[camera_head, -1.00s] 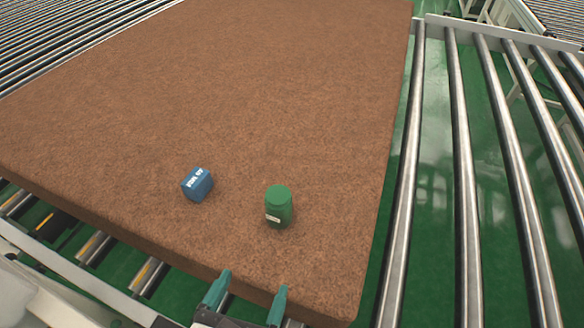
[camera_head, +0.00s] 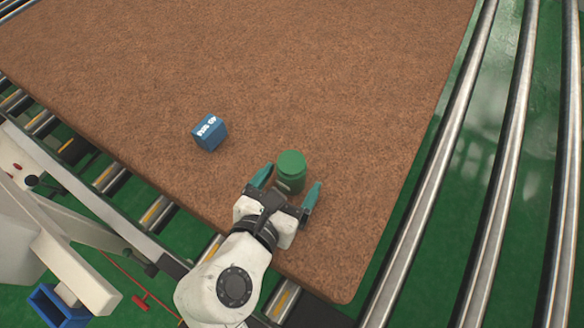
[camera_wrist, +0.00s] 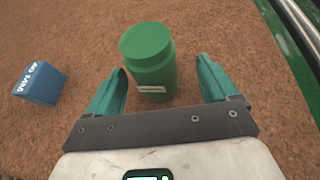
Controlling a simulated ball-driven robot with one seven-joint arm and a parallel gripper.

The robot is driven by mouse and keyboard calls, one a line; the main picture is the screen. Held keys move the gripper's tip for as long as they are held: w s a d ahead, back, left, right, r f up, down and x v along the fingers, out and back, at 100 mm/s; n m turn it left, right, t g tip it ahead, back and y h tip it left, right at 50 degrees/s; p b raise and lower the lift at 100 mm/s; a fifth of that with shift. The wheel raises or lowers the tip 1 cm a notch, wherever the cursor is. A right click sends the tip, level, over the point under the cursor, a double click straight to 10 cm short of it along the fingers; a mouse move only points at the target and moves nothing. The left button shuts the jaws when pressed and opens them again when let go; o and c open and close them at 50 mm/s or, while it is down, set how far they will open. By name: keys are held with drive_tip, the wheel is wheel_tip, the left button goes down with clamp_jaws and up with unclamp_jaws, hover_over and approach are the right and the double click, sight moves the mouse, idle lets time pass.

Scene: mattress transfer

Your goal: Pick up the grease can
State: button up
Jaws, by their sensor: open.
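The grease can is a green cylinder with a lid and a small white label. In the head view the grease can (camera_head: 291,170) stands upright on the brown mattress (camera_head: 330,80) near its front corner. My gripper (camera_head: 287,187) is open with teal fingers. The can stands at the mouth of the gripper, its near part between the fingertips. In the wrist view the can (camera_wrist: 150,65) stands upright ahead of my gripper (camera_wrist: 160,85), closer to the left finger than the right. I see a gap to the right finger; contact on the left cannot be told.
A blue box (camera_head: 210,132) with white lettering sits on the mattress left of the can, and it also shows in the wrist view (camera_wrist: 40,84). Metal rollers (camera_head: 500,180) run along the right over a green floor. The mattress behind the can is clear.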

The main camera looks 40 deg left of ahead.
drive_tip(key=x, duration=0.5)
drive_tip(key=shift+s+a, duration=0.15)
drive_tip(key=shift+a, duration=0.15)
drive_tip(key=c, duration=1.2)
